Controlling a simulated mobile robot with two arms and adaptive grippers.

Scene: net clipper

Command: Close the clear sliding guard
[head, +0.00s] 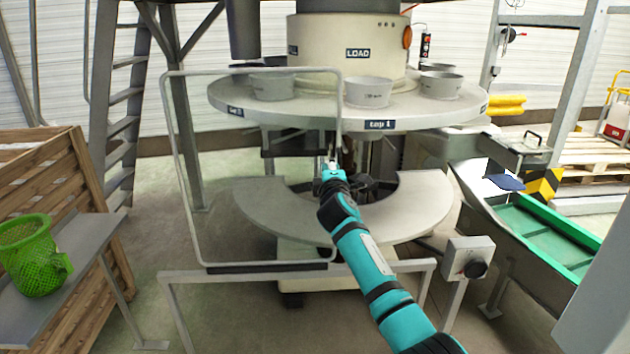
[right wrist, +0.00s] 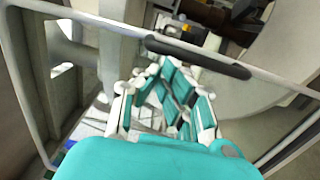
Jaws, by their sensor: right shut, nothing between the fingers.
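The clear sliding guard (head: 180,170) is a see-through panel in a rounded grey metal frame. It stands upright in front of the left part of the round machine, and the machine's right part is uncovered. My right gripper (head: 328,163) is at the frame's right edge, about halfway up. In the right wrist view, its teal fingers (right wrist: 168,105) are shut and empty. A frame bar with a black grip (right wrist: 198,57) crosses just beyond the fingertips. I cannot tell whether they touch. My left gripper is not in view.
A grey rail (head: 230,275) runs below the guard, with a switch box (head: 468,258) at its right. Grey cups (head: 368,92) stand on the round upper table (head: 300,112). A green conveyor (head: 545,240) is at right; a green basket (head: 32,255) is at left.

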